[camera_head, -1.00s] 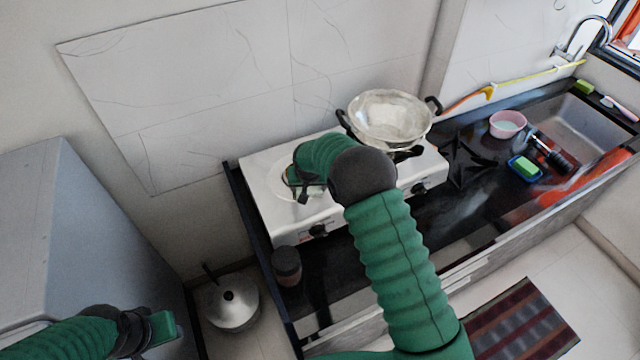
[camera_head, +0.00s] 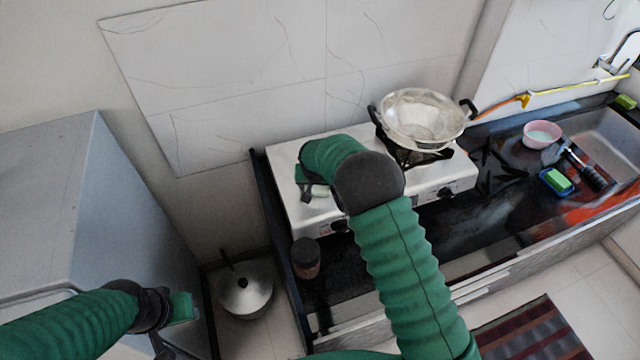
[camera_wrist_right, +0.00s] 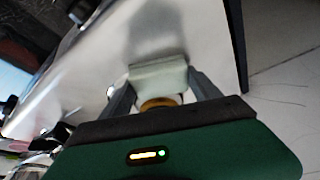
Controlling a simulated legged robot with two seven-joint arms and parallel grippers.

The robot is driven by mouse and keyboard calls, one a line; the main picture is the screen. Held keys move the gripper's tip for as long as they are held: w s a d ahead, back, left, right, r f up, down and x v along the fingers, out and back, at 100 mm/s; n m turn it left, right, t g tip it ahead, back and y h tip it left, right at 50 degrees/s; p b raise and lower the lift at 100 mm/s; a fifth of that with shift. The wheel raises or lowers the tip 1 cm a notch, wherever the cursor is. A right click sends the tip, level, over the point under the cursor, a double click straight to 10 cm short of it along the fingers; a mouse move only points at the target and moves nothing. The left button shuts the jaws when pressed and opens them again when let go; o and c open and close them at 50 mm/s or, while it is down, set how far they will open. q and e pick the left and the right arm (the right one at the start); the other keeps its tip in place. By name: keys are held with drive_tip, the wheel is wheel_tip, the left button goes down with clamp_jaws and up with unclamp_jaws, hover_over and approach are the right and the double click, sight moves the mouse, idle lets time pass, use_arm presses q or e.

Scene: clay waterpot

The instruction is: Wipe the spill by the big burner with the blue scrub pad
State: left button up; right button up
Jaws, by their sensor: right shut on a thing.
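My right gripper (camera_head: 308,192) is low over the left part of the white stove (camera_head: 290,210). It is shut on a pale grey-green pad (camera_wrist_right: 160,74), which sits between both fingers in the right wrist view; it does not look clearly blue. The pad is at or just above the stove top; contact is unclear. My forearm and gripper hide much of the left stove top, and I cannot make out the big burner. My left gripper (camera_head: 182,308) is at lower left, away from the stove; its jaws are unclear.
A metal wok (camera_head: 422,118) stands on the stove's right burner. A dark jar (camera_head: 306,258) is at the counter's front left. A green sponge in a blue dish (camera_head: 556,181) and a pink bowl (camera_head: 542,134) are at right. A lidded pot (camera_head: 245,292) is below left.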

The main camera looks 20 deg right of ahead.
drive_tip(key=shift+a+r, duration=0.15)
drive_tip(key=shift+r, duration=0.3)
wheel_tip(320, 180, up, 5)
drive_tip(key=p, duration=0.3)
drive_tip(key=shift+p, duration=0.3)
drive_tip(key=shift+d, duration=0.25)
drive_tip(key=shift+w+a+r, duration=0.1)
drive_tip(key=shift+r, duration=0.25)
wheel_tip(320, 180, up, 2)
drive_tip(key=shift+r+p, duration=0.25)
drive_tip(key=shift+p, duration=0.65)
drive_tip(key=shift+f, duration=0.15)
